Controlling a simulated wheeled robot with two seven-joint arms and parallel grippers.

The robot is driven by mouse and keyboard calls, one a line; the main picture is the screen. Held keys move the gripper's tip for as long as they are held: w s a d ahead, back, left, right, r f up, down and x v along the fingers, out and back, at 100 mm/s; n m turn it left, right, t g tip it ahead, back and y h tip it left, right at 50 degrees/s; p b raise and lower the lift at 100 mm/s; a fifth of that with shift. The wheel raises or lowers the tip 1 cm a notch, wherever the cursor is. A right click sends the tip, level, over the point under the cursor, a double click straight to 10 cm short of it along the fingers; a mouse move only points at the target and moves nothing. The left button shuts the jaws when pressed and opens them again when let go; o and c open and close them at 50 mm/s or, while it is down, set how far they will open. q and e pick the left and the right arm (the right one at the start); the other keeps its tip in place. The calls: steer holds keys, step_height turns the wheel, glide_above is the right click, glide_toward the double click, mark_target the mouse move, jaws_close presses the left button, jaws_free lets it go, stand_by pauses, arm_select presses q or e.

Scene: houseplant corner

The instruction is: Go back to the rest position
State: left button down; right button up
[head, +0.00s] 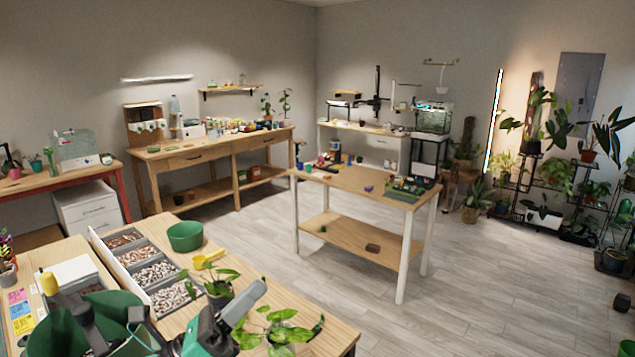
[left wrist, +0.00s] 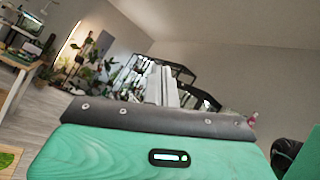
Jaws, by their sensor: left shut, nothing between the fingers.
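My left gripper (head: 250,298) is low in the head view, over the front part of the near wooden bench (head: 326,335). Its grey fingers point up and to the right, among the leaves of a potted plant as seen from the head. Whether it touches the leaves I cannot tell. In the left wrist view, the fingers (left wrist: 160,86) stand together beyond the teal gripper body, with nothing held. My right gripper does not show.
Near the left gripper are a leafy plant (head: 281,334), a yellow scoop (head: 207,259), a green bowl (head: 185,236) and a grey divided tray (head: 112,250) of pebbles. A wooden table (head: 365,182) stands beyond, with clear floor (head: 465,260) to its right.

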arm_select(q)
steer(key=w+a+f+n+t+y, duration=0.1)
steer(key=a+f+n+t+y, duration=0.25)
steer(key=f+n+y, duration=0.55)
steer(key=w+a+f+n+t+y, duration=0.2)
steer(key=a+f+n+y, duration=0.3)
steer(key=n, duration=0.8)
steer(key=s+a+f+n+g+y, duration=0.2)
steer(key=s+f+n+g+y, duration=0.1)
steer(key=f+n, duration=0.25)
steer(key=s+a+f+n+g+y, duration=0.2)
steer(key=s+f+n+g+y, duration=0.15)
steer(key=f, duration=0.35)
steer(key=s+f+n+g+h, duration=0.1)
steer(key=s+f+n+g, duration=0.4)
steer(key=s, duration=0.4)
steer(key=s+f+n+g, duration=0.3)
steer(key=s+f+g, duration=0.1)
steer(key=s+f, duration=0.4)
step_height(320, 180, down, 30)
steer(key=s+g, duration=0.2)
steer(key=s+a+f, duration=0.2)
steer(key=s+f, duration=0.7)
steer(key=f, duration=0.1)
steer(key=s+a+f+g, duration=0.1)
steer(key=s+a+f, duration=0.1)
steer(key=s+f, duration=0.8)
steer(key=shift+s, duration=0.2)
